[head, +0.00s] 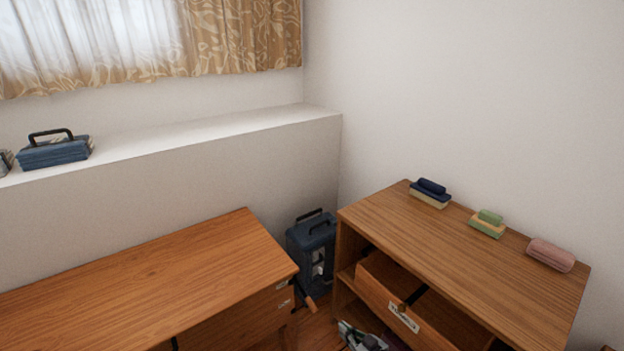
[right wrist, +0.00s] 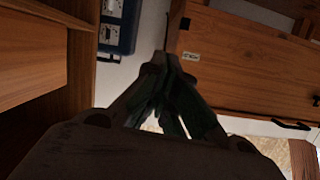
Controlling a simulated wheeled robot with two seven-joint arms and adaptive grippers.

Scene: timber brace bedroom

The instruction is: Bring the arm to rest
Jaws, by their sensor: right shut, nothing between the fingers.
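My right gripper (head: 362,340) shows at the bottom edge of the head view, low in front of the right wooden cabinet (head: 460,255), beside its pulled-out drawer (head: 385,297). Most of its arm is out of the picture. In the right wrist view the gripper's dark fingers (right wrist: 165,75) come together, shut, with nothing seen between them. My left gripper and arm do not show in either view.
A wooden desk (head: 150,285) stands at left. A blue case (head: 312,250) stands in the gap; it also shows in the right wrist view (right wrist: 118,28). Three small blocks lie on the cabinet top. Another blue case (head: 55,152) sits on the white ledge (head: 220,128).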

